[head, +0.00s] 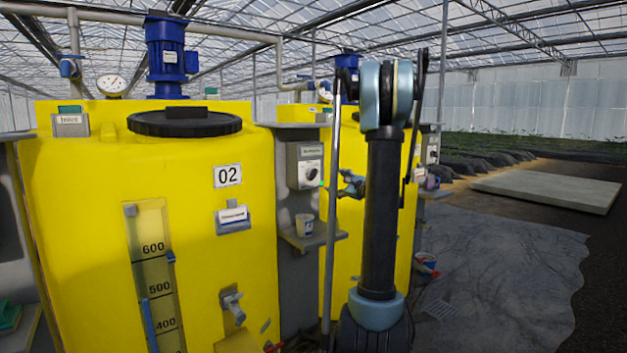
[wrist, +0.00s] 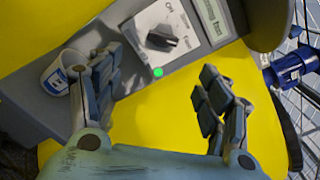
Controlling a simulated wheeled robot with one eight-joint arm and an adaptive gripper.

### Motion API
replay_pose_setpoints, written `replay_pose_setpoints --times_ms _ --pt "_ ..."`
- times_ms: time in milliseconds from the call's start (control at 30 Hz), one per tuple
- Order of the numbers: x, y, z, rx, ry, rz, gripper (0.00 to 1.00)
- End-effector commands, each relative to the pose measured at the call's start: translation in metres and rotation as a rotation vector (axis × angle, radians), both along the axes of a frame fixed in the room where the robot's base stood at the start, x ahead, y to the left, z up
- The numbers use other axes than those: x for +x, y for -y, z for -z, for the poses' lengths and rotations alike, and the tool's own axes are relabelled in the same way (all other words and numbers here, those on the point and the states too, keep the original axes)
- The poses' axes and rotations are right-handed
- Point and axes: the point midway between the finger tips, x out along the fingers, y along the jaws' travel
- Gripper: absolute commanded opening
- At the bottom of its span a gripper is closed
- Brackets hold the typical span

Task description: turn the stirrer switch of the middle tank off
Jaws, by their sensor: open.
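The yellow tank marked 02 (head: 95,190) fills the left of the head view. A grey switch box (head: 305,152) with a black rotary knob (head: 313,173) is on the grey panel at its right. In the wrist view the knob (wrist: 162,40) sits on a pale plate with printed positions. Which one it points to is unclear. A green lamp (wrist: 158,72) beside it looks lit. My gripper (wrist: 160,62) is open, its fingers spread either side of the knob's line, apart from it. In the head view my gripper (head: 345,184) is right of the box, partly hidden by my arm.
A white cup (head: 304,225) stands on a shelf (head: 312,240) below the box; it also shows in the wrist view (wrist: 57,78), near the left finger. Another yellow tank is behind my arm. A blue stirrer motor (head: 168,60) tops tank 02.

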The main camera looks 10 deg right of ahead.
Motion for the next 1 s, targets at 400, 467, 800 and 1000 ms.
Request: replay_pose_setpoints --times_ms 400,467,800,1000 --pt "0.040 -0.018 0.000 0.015 0.002 0.003 0.71" --pt "0.050 -0.024 0.000 0.014 0.001 0.004 0.71" --pt "0.102 -0.053 0.000 0.013 0.001 0.003 0.71" --pt "0.131 -0.068 0.000 0.013 0.001 0.004 0.71"
